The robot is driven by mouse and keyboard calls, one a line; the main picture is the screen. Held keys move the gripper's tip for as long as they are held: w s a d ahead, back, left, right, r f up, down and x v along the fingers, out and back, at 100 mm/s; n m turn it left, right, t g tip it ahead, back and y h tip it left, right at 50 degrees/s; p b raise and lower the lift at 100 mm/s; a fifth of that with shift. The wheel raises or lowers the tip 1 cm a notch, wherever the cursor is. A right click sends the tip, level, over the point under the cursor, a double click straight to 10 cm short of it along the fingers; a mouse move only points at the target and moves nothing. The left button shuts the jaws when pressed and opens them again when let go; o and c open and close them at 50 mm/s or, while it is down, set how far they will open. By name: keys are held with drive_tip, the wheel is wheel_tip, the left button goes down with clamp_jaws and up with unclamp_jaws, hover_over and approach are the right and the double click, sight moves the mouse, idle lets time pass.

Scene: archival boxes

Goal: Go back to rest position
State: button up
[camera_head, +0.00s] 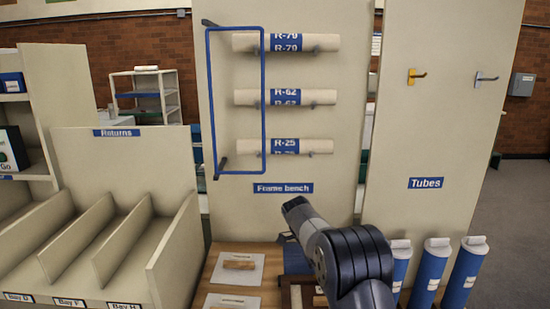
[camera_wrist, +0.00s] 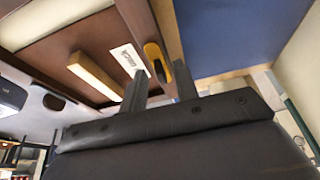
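My gripper (camera_wrist: 160,68) shows in the wrist view with its two dark fingers apart. A brown wooden bar (camera_wrist: 137,15) with a yellow oval piece (camera_wrist: 154,55) lies beyond the fingertips, in line with the gap. I cannot tell whether the fingers touch it. Beside the bar are a dark red-brown panel with a white label (camera_wrist: 128,60) and a light wooden strip (camera_wrist: 95,76). In the head view my arm reaches low over the frame bench, and its dark links hide the gripper and part of a brown wooden frame (camera_head: 287,297).
A blue wire frame (camera_head: 208,100) and several rolled tubes (camera_head: 250,97) hang on the back panel. Returns bays (camera_head: 75,240) stand left. Small cards (camera_head: 238,280) lie on the wooden bench. Open floor (camera_head: 510,225) lies far right.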

idle(0.4)
